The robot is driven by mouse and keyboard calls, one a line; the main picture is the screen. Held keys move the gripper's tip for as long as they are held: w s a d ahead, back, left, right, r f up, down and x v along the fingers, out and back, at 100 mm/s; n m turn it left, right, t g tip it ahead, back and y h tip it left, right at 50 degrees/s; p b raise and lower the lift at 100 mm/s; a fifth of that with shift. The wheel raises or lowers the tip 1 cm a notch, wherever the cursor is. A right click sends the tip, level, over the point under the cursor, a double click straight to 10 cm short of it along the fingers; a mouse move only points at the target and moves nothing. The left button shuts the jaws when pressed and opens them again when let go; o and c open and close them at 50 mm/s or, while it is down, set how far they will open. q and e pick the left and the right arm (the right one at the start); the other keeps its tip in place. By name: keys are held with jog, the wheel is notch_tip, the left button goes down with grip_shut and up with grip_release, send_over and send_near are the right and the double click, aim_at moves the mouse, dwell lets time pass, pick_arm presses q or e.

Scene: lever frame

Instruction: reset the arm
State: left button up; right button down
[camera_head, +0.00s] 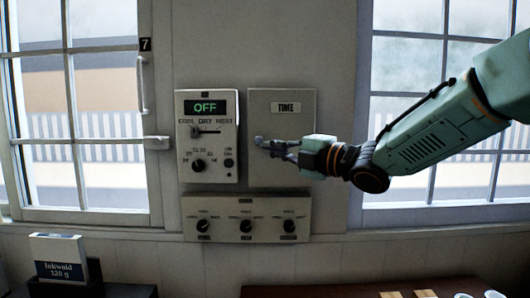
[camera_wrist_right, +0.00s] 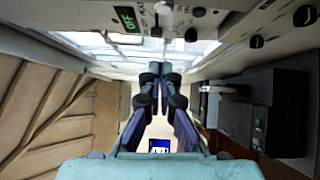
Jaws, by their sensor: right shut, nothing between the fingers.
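My right arm comes in from the right in the head view. Its gripper (camera_head: 264,143) is shut and empty, and points left in front of the grey TIME panel (camera_head: 282,108), close to the control box (camera_head: 207,160). I cannot tell whether it touches the panel. In the wrist view the dark fingers of the right gripper (camera_wrist_right: 160,75) are together with nothing between them. The control box has a green OFF display (camera_head: 205,107), a slide lever (camera_head: 197,130) and a round dial (camera_head: 198,165). The OFF display also shows in the wrist view (camera_wrist_right: 129,20). My left gripper is not in view.
A lower panel with three dark knobs (camera_head: 246,227) is below the control box. Windows flank the wall, the left one with a handle (camera_head: 155,143). A box marked Inkweld (camera_head: 58,257) stands at lower left. A brown table (camera_head: 330,291) is at lower right.

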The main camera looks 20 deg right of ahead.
jog(key=shift+s+d+m+b, duration=0.6)
jog(key=shift+s+d+m, duration=1.3)
jog(key=shift+s+m, duration=0.75)
jog(key=s+f+m+g+h+b, duration=0.25)
jog(key=f+m, duration=0.35)
jog(key=f, duration=0.9)
jog(key=s+a+f+m+g+h+b, duration=0.15)
jog(key=s+f+m+h, duration=0.35)
jog(key=f, duration=1)
jog(key=s+f+m+g+b, duration=0.25)
jog(key=f+m, duration=0.55)
jog(key=f, duration=0.7)
jog(key=s+f+m+g+h+b, duration=0.1)
jog(key=s+f+g+b, duration=0.7)
jog(key=s+f, duration=2)
jog(key=s+h+b, duration=0.1)
jog(key=s, duration=0.2)
jog(key=shift+s+d+f+g+h, duration=0.15)
jog(key=shift+d+f+g+h, duration=0.1)
jog(key=shift+g+h, duration=0.1)
